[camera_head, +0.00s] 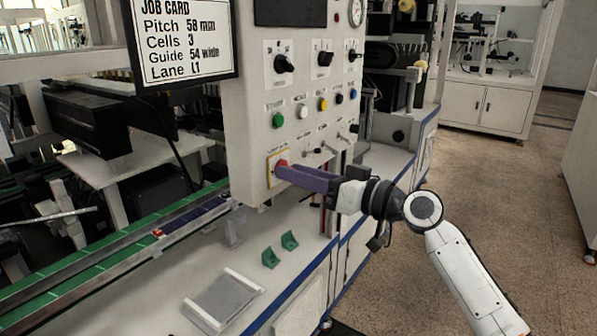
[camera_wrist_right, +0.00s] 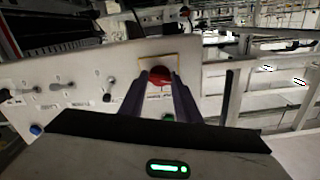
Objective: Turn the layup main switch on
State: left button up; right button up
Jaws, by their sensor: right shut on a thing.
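The layup main switch (camera_head: 281,165) is a red knob on a yellow plate at the lower left of the white control panel (camera_head: 256,120). My right gripper (camera_head: 288,173) reaches it from the right, with its long purple fingers at the knob. In the right wrist view the red knob (camera_wrist_right: 160,74) sits between the two fingertips (camera_wrist_right: 161,82), and the gripper is shut on it. The fingers hide part of the knob, and I cannot read its exact turn position. My left gripper is not in view.
Above the switch are green (camera_head: 278,120), white, yellow and blue buttons and black selector knobs (camera_head: 284,63). A job card (camera_head: 182,40) hangs at the upper left. Below are a green-edged conveyor (camera_head: 110,262), a grey tray (camera_head: 222,300) and green brackets (camera_head: 270,258). Floor (camera_head: 500,170) is free at right.

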pick_arm(q)
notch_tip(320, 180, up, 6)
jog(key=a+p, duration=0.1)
jog(key=p, duration=0.7)
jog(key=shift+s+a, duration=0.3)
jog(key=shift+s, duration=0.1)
pick_arm(e)
jog(key=shift+m, duration=7.5)
jog(key=o, duration=1)
jog(key=shift+o, duration=0.2)
